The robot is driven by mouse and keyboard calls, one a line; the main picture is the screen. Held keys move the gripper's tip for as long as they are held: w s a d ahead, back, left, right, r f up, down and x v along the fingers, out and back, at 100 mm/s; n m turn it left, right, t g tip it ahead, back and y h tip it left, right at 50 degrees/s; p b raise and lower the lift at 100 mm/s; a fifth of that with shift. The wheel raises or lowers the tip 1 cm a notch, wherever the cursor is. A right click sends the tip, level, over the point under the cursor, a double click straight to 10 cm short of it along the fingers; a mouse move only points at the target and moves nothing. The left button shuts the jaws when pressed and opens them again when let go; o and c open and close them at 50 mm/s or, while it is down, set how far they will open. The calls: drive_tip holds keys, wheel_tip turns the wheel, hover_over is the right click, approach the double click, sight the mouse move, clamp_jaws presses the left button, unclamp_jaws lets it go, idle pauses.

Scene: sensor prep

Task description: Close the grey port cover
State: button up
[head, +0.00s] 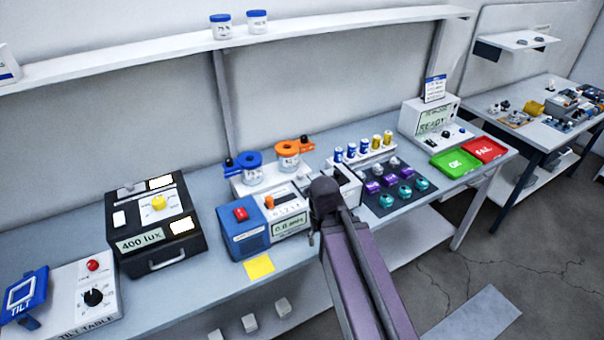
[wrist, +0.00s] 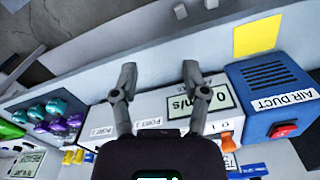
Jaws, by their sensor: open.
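The white air-flow unit (head: 290,207) stands on the bench, joined to the blue air duct box (head: 243,228). In the wrist view it appears upside down, with port labels (wrist: 150,122) on its front and a 0.0 m/s display (wrist: 208,102). My gripper (wrist: 158,74) is open and empty, its two fingers apart over the front of this unit. I cannot make out the grey port cover; my gripper and arm hide part of the unit's right side in the head view. I cannot tell how the cover stands.
A yellow note (head: 259,267) lies at the bench edge before the blue box. Blue and orange ring-topped devices (head: 250,166) stand behind the unit. A dark mat (head: 411,203) with purple and teal parts is to the right. The black lux box (head: 155,222) is to the left.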

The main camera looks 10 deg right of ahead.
drive_tip(key=shift+o, duration=0.3)
drive_tip(key=shift+w+r, duration=0.2)
drive_tip(key=shift+w, duration=0.25)
wheel_tip(320, 180, up, 14)
drive_tip(key=n+p, duration=1.3)
drive_tip(key=p, duration=0.1)
hover_over(300, 173)
drive_tip(key=shift+w+f, duration=0.15)
drive_tip(key=shift+f, duration=0.05)
drive_tip(key=shift+f, duration=0.2)
wheel_tip(300, 173, down, 13)
drive_tip(key=b, duration=1.3)
drive_tip(key=shift+f+b, duration=0.2)
drive_tip(key=shift+b, duration=0.2)
clamp_jaws()
